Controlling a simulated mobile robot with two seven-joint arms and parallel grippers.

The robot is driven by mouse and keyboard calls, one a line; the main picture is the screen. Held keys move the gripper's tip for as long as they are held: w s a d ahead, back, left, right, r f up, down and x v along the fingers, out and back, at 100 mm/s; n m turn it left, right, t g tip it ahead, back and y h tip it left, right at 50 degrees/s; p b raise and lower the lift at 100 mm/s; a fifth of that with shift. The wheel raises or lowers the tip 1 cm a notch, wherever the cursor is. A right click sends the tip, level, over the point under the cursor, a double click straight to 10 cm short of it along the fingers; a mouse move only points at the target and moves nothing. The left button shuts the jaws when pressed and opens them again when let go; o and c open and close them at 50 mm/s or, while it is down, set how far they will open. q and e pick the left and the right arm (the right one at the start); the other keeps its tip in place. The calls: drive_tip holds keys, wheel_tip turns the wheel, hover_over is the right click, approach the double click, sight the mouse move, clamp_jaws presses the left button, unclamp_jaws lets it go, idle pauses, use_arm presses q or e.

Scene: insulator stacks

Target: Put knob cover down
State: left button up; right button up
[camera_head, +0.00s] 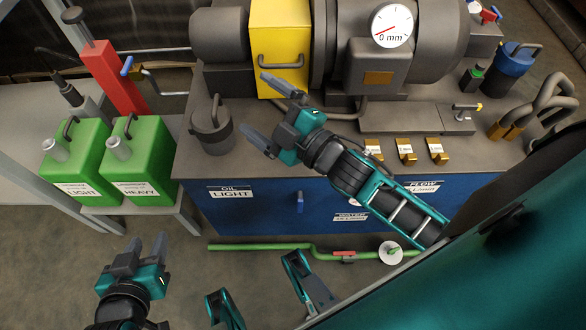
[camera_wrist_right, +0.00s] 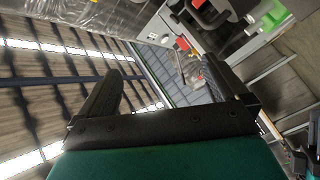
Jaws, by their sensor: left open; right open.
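I cannot tell for sure which thing is the knob cover. A grey, pot-like cover with a loop handle (camera_head: 211,128) stands on the grey top of the blue cabinet, left of my right gripper. My right gripper (camera_head: 253,102) is spread open and empty in front of the yellow box. Its open fingers also show in the right wrist view (camera_wrist_right: 160,66), with nothing between them. My left gripper (camera_head: 147,241) is open and empty at the lower left, over the floor.
Green OIL LIGHT and HEAVY cans (camera_head: 145,160) stand on a low bench at left. A yellow box with a handle (camera_head: 280,45) and a dial (camera_head: 392,25) reading 0 mm are at the back. A green pipe (camera_head: 270,246) runs in front of the blue cabinet (camera_head: 265,205).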

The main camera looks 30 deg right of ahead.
drive_tip(key=s+f+m+g+h, duration=0.3)
drive_tip(key=s+f+m+g, duration=0.3)
drive_tip(key=s+f+m, duration=0.3)
wheel_tip(320, 180, down, 3)
drive_tip(key=d+m, duration=0.1)
drive_tip(key=m, duration=0.2)
drive_tip(key=shift+s+h, duration=0.3)
drive_tip(key=shift+h, duration=0.1)
drive_tip(key=shift+r, duration=0.1)
